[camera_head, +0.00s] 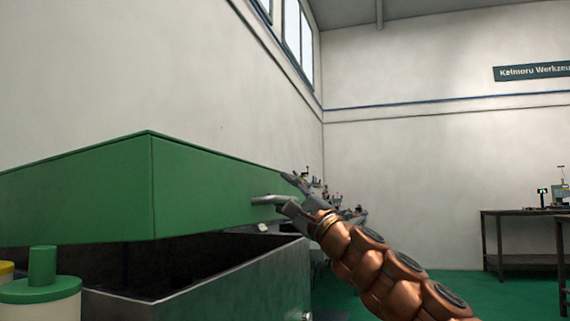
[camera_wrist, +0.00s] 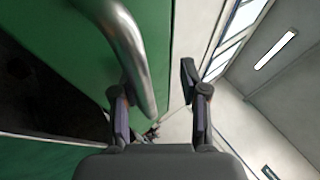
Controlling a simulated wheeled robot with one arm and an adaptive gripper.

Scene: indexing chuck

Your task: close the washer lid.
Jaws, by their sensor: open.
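The washer lid (camera_head: 200,187) is a large green cover at the left of the head view. It is raised, with a dark gap between it and the grey metal washer tub (camera_head: 215,285) below. A bent metal handle (camera_head: 268,199) sticks out from the lid's right side. My gripper (camera_head: 292,208) is at the handle's outer end. In the wrist view my gripper (camera_wrist: 155,92) is open, and the handle (camera_wrist: 132,50) reaches in between the fingers, close to the left one. I cannot tell whether they touch. The lid's green face (camera_wrist: 75,40) fills the upper left there.
A green-capped container (camera_head: 42,285) stands at the front left beside the tub, with a yellow-topped one (camera_head: 6,270) partly cut off. Machinery (camera_head: 325,195) shows behind my gripper. A dark workbench (camera_head: 520,235) stands far right. Green floor between is clear.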

